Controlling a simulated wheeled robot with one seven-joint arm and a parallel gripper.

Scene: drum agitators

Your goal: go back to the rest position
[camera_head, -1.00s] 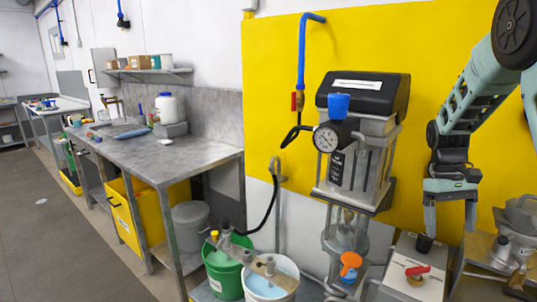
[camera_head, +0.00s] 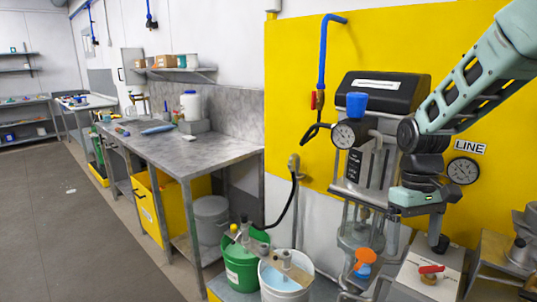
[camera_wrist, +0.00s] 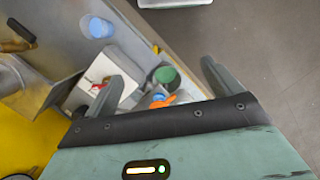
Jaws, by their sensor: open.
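My gripper (camera_head: 418,222) hangs at the right in the head view, fingers pointing down. It is in front of the lower right of the glass-bodied machine with a black top (camera_head: 381,92), above a white box with a red handle (camera_head: 430,272). In the wrist view my gripper (camera_wrist: 162,80) has its two fingers wide apart. Nothing is held between them. The orange valve handle (camera_wrist: 163,101) and a green bucket (camera_wrist: 165,75) show beyond the gap, apart from the fingers.
A steel workbench (camera_head: 190,157) stands at the left. A round gauge (camera_head: 463,170) is on the yellow wall panel (camera_head: 296,110).

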